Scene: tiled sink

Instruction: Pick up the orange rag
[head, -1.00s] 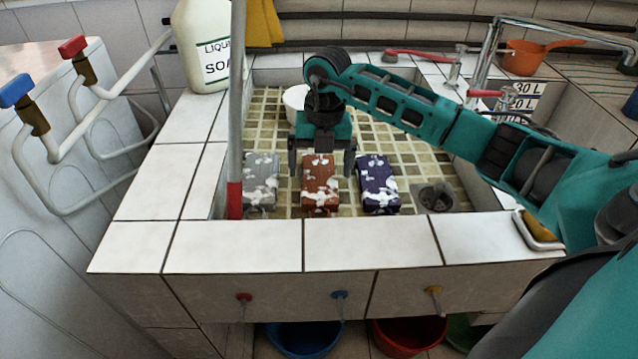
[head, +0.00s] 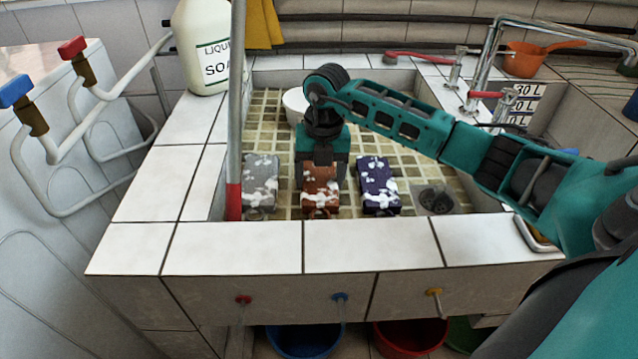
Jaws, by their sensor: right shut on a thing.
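The orange rag (head: 321,198), rust-orange with white foam on it, lies in the tiled sink between a grey rag (head: 261,182) and a dark purple rag (head: 378,184), both foamy too. My right gripper (head: 322,180) reaches down from above and is shut on the orange rag near its far end. The gripper body hides the rag's far part. The rag still appears to be at the sink floor. My left gripper is not in view.
A grey upright pole with a red lower end (head: 234,200) stands left of the rags. A soap bottle (head: 203,50) stands at the back left. A white bowl (head: 294,104) is behind the gripper. The tiled front ledge (head: 335,246) borders the sink; a drain (head: 436,199) is at right.

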